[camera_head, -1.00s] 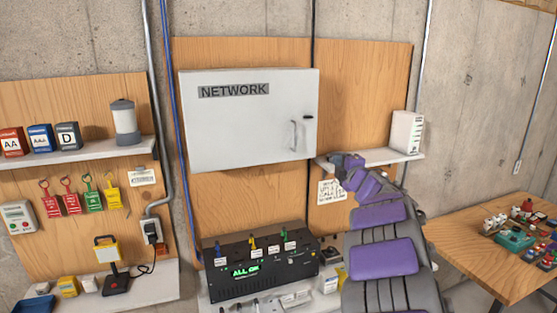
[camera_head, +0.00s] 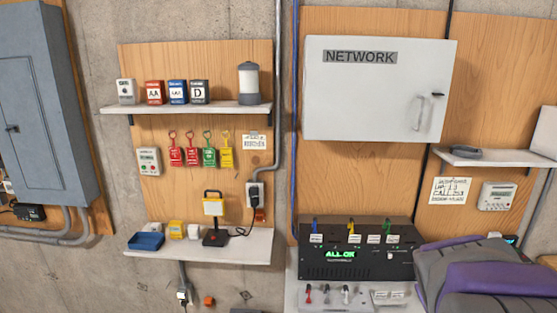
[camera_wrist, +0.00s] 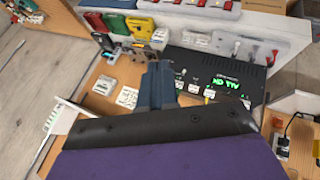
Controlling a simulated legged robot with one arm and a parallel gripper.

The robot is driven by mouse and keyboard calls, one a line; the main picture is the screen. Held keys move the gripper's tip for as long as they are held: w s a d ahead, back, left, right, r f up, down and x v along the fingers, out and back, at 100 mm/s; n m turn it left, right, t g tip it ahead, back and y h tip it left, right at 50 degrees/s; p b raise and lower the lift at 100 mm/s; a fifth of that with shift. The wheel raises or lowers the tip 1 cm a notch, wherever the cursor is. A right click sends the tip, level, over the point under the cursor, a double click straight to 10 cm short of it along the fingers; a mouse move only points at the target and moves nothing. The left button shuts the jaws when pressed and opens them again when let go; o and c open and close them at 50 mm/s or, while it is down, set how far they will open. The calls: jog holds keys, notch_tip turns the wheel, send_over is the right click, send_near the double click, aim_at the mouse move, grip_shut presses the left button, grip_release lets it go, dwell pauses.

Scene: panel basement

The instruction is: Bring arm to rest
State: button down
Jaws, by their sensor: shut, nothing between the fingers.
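My arm (camera_head: 490,280), grey with purple panels, fills the lower right corner of the head view, low and close to the camera. The fingers of my gripper are not visible there. In the wrist view my gripper (camera_wrist: 160,85) shows as two blue-grey fingers beyond a dark and purple link. The fingers are together and hold nothing. The black ALL OK box (camera_head: 355,245) stands left of my arm in the head view, and it shows tilted behind the fingers in the wrist view (camera_wrist: 225,85).
A white NETWORK cabinet (camera_head: 375,90) is shut on the wall. Shelves on the left hold battery boxes, a lantern (camera_head: 248,83) and a lamp (camera_head: 214,215). A small shelf (camera_head: 490,157) juts out above my arm. A grey electrical cabinet (camera_head: 45,100) is at far left.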

jog(key=s+a+f+g+y+b, duration=0.2)
jog(key=s+a+f+g, duration=0.1)
jog(key=s+a+f, duration=0.4)
jog(key=s+a+f+g+y+b, duration=0.2)
jog(key=s+a+f, duration=0.5)
jog(key=s+a, duration=0.5)
jog(key=s+g+y, duration=0.1)
jog(key=s+g, duration=0.1)
jog(key=s, duration=0.4)
jog(key=shift+a+f+b, duration=0.2)
jog(key=shift+a+b, duration=0.15)
